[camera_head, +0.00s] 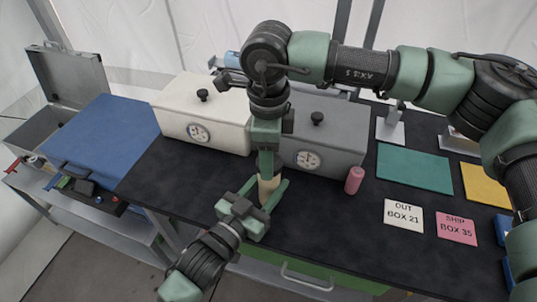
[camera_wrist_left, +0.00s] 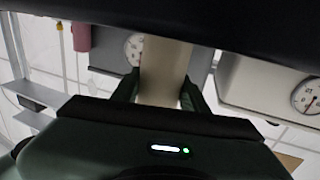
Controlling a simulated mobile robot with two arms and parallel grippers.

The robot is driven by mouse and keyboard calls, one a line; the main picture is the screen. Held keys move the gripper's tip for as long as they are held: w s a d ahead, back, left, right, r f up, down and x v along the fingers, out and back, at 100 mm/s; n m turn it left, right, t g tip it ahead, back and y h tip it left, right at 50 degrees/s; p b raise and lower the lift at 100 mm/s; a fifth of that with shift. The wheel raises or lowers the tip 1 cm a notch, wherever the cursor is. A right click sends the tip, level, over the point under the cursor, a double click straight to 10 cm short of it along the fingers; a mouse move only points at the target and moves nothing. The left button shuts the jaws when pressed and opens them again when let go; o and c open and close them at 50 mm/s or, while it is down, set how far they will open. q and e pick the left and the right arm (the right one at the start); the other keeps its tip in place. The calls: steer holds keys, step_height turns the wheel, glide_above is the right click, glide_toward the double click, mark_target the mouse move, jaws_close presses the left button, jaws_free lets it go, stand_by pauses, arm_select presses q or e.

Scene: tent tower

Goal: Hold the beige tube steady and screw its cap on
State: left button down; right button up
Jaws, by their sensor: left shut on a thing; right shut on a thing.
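The beige tube (camera_head: 268,189) stands upright at the front of the dark table, between the fingers of my left gripper (camera_head: 272,192), which is shut on it. It also shows in the left wrist view (camera_wrist_left: 165,75), between the two green fingers. My right gripper (camera_head: 267,165) comes straight down from above onto the tube's top end and is shut there. The cap is hidden by the right gripper's fingers, so I cannot tell how it sits on the tube.
A pink tube (camera_head: 354,180) stands to the right. A white box (camera_head: 205,115) and a grey box (camera_head: 335,135), both with dials, stand behind. Cards marked OUT BOX 21 (camera_head: 403,216) and SHIP BOX 35 (camera_head: 456,226) lie right, near a teal mat (camera_head: 414,168).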

steer(key=shift+f, duration=0.55)
